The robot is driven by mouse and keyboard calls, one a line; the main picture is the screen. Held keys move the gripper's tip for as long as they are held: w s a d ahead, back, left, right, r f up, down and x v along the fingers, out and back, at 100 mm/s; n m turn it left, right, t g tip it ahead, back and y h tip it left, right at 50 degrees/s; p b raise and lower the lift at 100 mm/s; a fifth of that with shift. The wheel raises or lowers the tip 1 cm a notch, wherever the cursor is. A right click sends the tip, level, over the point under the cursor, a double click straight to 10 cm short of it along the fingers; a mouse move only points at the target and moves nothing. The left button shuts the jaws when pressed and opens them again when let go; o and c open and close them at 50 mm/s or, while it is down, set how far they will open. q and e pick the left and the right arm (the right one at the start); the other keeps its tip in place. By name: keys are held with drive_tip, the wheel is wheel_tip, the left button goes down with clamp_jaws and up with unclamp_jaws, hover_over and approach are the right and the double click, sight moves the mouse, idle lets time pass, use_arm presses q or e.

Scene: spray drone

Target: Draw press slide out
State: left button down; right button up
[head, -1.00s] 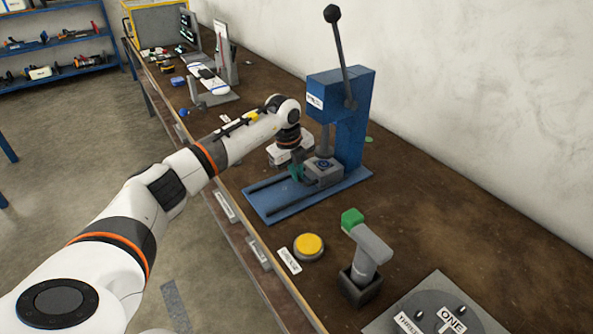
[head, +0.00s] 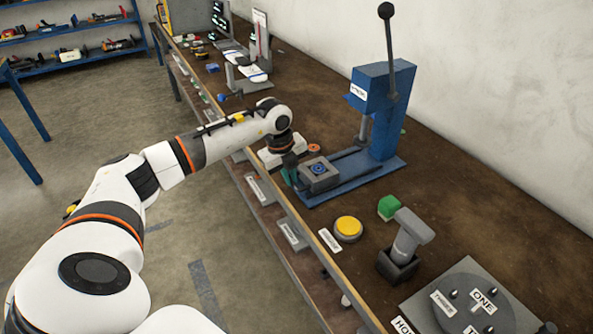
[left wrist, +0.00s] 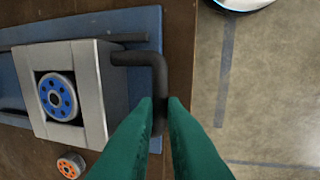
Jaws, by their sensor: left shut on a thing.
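The blue press (head: 382,110) stands on the bench with its lever up. Its slide (head: 333,183), a grey block with a blue bearing (head: 319,168) in its pocket, sits at the front end of the rails, clear of the ram. My left gripper (head: 290,176) is at the slide's front side, its tips partly hidden there. In the left wrist view, its green fingers (left wrist: 161,105) are shut on the slide's dark bent handle (left wrist: 158,68). The slide (left wrist: 88,68) and its blue bearing (left wrist: 56,97) show at left. My right gripper is out of view.
An orange-faced bearing (left wrist: 70,165) lies beside the press base. The bench's front edge is close to my arm.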

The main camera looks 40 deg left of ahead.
use_arm(q)
drive_tip(key=shift+s+a, duration=0.15)
drive_tip(key=shift+s, duration=0.2)
drive_tip(key=shift+f, duration=0.1)
drive_tip(key=c, duration=1.7)
unclamp_jaws()
drive_tip(key=shift+o, duration=1.1)
drive_tip(key=shift+s+a, duration=0.1)
drive_tip(key=shift+s, duration=0.1)
drive_tip(key=shift+w, duration=0.1)
drive_tip(key=shift+r, duration=0.3)
wheel_tip(320, 180, up, 11)
drive_tip(key=s+b, duration=0.1)
drive_tip(key=s, duration=0.1)
drive_tip(key=shift+s+a+r, duration=0.15)
drive_tip(key=shift+a+r, duration=0.05)
drive_tip(key=shift+a, duration=0.25)
